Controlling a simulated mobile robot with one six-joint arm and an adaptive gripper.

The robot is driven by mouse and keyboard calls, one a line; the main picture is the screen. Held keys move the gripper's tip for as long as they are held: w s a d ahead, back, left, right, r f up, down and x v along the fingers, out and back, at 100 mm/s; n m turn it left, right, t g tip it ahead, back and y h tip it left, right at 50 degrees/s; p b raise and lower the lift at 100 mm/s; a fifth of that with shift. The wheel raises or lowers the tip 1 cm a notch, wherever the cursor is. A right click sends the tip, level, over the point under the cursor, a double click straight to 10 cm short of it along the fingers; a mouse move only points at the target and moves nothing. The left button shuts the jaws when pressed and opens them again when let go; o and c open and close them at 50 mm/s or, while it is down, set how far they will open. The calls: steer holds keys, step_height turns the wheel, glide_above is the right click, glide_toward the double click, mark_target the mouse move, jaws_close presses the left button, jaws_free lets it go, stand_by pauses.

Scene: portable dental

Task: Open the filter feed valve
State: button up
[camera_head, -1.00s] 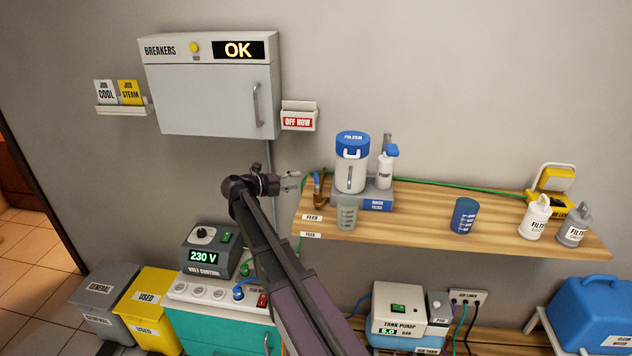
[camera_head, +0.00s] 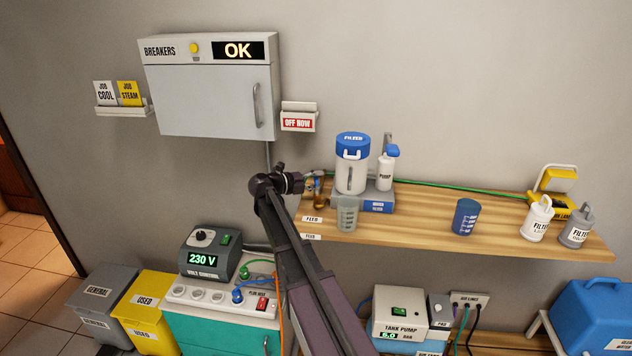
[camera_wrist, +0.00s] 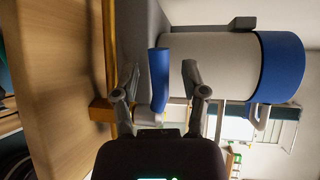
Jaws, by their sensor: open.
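The filter feed valve has a blue lever (camera_wrist: 160,78) and a brass body (camera_wrist: 101,111), seen large in the wrist view. In the head view the brass valve (camera_head: 319,192) stands at the left end of the wooden shelf, partly hidden by my gripper (camera_head: 308,183). In the wrist view my gripper (camera_wrist: 160,82) is open, one finger on each side of the blue lever. The lever appears between the fingers with a gap to each; I cannot tell its depth relative to the tips. The white filter canister (camera_head: 351,174) with a blue lid stands just right of the valve.
The shelf (camera_head: 430,215) also holds a clear beaker (camera_head: 347,214), a pump bottle (camera_head: 386,170) and a blue cup (camera_head: 466,217). A green hose (camera_head: 450,186) runs along its back. The breaker box (camera_head: 212,100) hangs above left, with the voltage unit (camera_head: 210,254) below.

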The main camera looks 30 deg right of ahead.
jaws_close()
steer(key=shift+w+g, duration=0.1)
steer(key=shift+g, duration=0.2)
steer(key=shift+d+m+g, duration=0.2)
steer(key=shift+m+g, duration=0.5)
steer(key=shift+m, duration=0.1)
steer(key=shift+s+d+m+g, duration=0.2)
steer(key=shift+s+m+g, duration=0.1)
steer(key=shift+m+g, duration=0.55)
jaws_free()
steer(key=shift+n, duration=0.25)
steer(key=shift+a+n+t, duration=0.1)
steer(key=shift+n+t, duration=0.3)
steer(key=shift+t, duration=0.05)
